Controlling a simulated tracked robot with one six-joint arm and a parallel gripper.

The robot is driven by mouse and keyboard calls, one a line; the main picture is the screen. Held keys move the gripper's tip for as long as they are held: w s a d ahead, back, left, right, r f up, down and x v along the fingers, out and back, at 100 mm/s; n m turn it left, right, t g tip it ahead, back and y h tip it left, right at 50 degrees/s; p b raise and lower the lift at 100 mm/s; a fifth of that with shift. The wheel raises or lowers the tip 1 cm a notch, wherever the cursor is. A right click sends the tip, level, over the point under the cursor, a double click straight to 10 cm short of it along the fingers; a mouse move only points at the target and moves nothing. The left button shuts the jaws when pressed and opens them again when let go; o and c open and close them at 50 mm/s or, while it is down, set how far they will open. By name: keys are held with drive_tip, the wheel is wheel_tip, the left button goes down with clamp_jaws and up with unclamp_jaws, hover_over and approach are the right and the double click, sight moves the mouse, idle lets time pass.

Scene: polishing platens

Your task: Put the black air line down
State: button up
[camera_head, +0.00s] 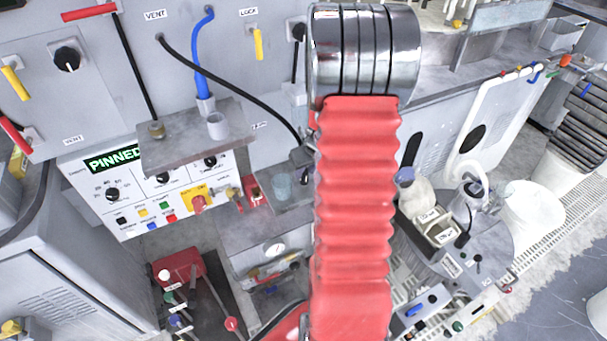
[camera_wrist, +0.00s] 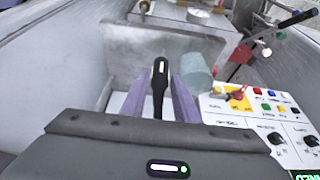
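The black air line (camera_head: 235,88) runs from a port under the left VENT label, sagging down and right across the grey panel to my gripper (camera_head: 303,158). In the wrist view its black end (camera_wrist: 159,86), with a pale mark, sits between the two purple fingers of my gripper (camera_wrist: 161,78), which look closed on it. My red sleeved arm hides part of the gripper in the head view. The held end is above a grey ledge (camera_head: 262,200), near a translucent cylinder (camera_head: 283,186), also in the wrist view (camera_wrist: 196,72).
Below is a control panel (camera_head: 150,195) reading PINNED. My arm hides the middle.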

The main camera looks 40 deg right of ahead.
drive_tip(key=shift+v, duration=2.85)
drive_tip(key=a+r+n+y, duration=0.1)
drive_tip(key=a+r, duration=0.6)
drive_tip(key=a, duration=0.3)
drive_tip(key=a+r+n, duration=0.1)
drive_tip(key=a+r, duration=0.5)
drive_tip(key=a, duration=0.4)
drive_tip(key=s+a+r, duration=0.3)
drive_tip(key=s+a, duration=0.3)
drive_tip(key=a, duration=0.1)
drive_tip(key=s+a+r+n+t, duration=0.1)
drive_tip(key=s+a+r, duration=0.3)
drive_tip(key=s+a, duration=0.2)
drive_tip(key=shift+s+a, duration=0.25)
drive_tip(key=shift+a, duration=0.7)
